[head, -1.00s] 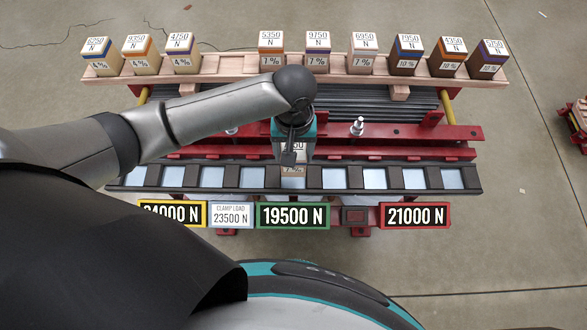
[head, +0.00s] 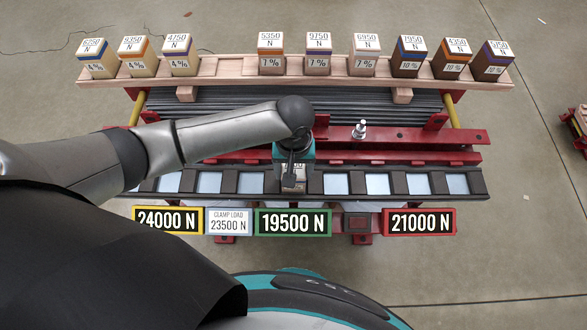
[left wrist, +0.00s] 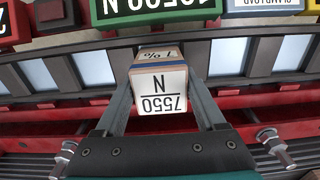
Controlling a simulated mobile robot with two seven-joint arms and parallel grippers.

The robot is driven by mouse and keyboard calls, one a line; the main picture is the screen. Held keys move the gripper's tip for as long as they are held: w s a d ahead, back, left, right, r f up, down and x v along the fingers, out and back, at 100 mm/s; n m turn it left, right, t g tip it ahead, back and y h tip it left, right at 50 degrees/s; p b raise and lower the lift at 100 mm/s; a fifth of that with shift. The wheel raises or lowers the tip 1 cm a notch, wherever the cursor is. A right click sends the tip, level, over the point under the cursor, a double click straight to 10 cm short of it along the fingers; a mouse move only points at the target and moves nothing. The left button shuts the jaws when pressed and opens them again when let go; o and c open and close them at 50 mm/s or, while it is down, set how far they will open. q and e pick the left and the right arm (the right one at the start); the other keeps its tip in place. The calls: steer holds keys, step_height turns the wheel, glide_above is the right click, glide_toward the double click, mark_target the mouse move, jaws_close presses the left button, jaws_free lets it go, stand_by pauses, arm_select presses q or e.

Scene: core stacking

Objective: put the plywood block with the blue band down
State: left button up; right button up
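In the head view the gripper (head: 293,168) hangs over the middle of the black slotted rail (head: 314,184), with part of the block (head: 293,184) showing beneath. The gripper hides most of the block there; I cannot tell whether it touches the slot floor. My right gripper is not in view.
A wooden shelf (head: 215,77) behind carries several labelled blocks in three groups. Pale slots on both sides of the block look empty. Signs stand in front of the rail, including a green-framed 19500 N sign (head: 293,222). A bolt (head: 360,131) rises from the red frame.

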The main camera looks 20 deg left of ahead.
arm_select(q)
steer(key=o, duration=0.4)
step_height(320, 180, up, 12)
steer(key=p, duration=0.4)
steer(key=shift+f, duration=0.25)
steer(key=shift+r, duration=0.45)
